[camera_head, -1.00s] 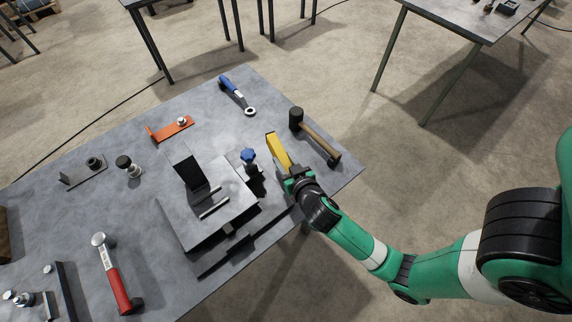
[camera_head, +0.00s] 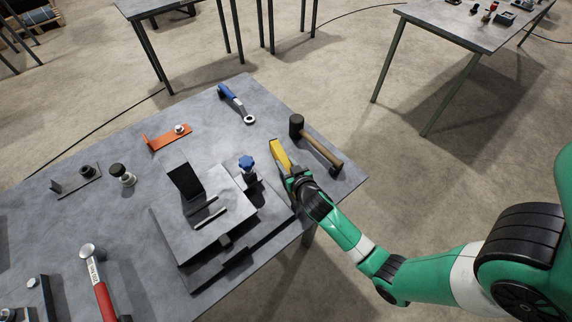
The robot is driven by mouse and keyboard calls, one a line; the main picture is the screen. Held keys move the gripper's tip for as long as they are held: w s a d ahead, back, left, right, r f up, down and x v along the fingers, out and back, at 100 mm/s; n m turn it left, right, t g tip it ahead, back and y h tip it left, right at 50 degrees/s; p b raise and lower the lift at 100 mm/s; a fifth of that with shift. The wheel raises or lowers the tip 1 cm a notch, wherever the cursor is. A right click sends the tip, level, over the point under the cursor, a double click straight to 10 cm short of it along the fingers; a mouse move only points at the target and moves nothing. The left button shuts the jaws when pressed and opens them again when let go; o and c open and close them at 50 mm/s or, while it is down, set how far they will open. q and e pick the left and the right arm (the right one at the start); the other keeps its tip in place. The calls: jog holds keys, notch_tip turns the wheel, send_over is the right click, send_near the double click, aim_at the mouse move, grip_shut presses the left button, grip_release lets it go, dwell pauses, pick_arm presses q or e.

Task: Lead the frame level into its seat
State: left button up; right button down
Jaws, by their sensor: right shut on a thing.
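A long yellow part (camera_head: 279,152), which may be the frame, shows at the right side of the table, between the blue-knobbed fixture and the mallet. My right gripper (camera_head: 290,173) is shut on its near end. The fingers and the near end of the part are partly hidden by my wrist. I cannot tell whether the part touches anything below it. A grey plate fixture (camera_head: 186,232) with a dark upright plate (camera_head: 185,181) stands to its left. A blue star knob (camera_head: 247,162) stands close to the yellow part's left. Which surface is the seat is unclear. My left gripper is not in view.
A mallet (camera_head: 297,125) lies just right of the yellow part. A blue-handled ring tool (camera_head: 237,104), an orange bracket (camera_head: 166,138), a black-capped pin (camera_head: 119,172) and a red-handled hammer (camera_head: 98,284) lie around. The table's back left is fairly clear.

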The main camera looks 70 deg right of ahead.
jog(key=shift+c, duration=2.4)
grip_release()
jog(key=shift+f, duration=0.15)
jog(key=p+v, duration=0.2)
jog(key=v, duration=0.9)
jog(key=shift+s+a, duration=0.1)
jog(key=shift+s, duration=0.25)
jog(key=shift+w, duration=0.1)
